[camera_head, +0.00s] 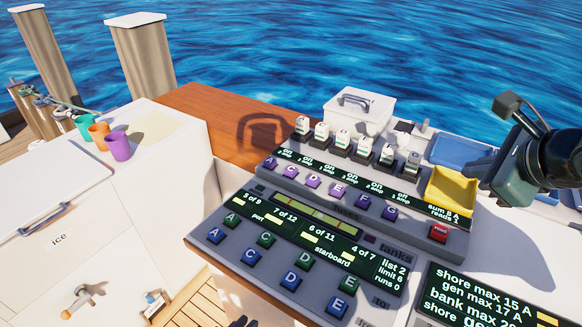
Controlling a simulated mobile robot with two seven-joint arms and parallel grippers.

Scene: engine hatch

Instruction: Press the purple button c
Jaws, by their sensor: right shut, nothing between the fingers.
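The purple button c (290,171) is in the row of purple lettered buttons on the upper grey panel, between purple A (269,163) and purple D (313,182). It is uncovered. My right gripper (494,182) is at the right, beside the yellow tray and well to the right of button c. It is shut and empty. My left gripper is not in view.
Green and blue lettered buttons (250,257) sit on the lower panel (215,237). Several white-topped switches (342,139) stand behind the purple row. A red button (438,232) and yellow tray (452,187) are at the right. A lidded white box (360,108) stands behind.

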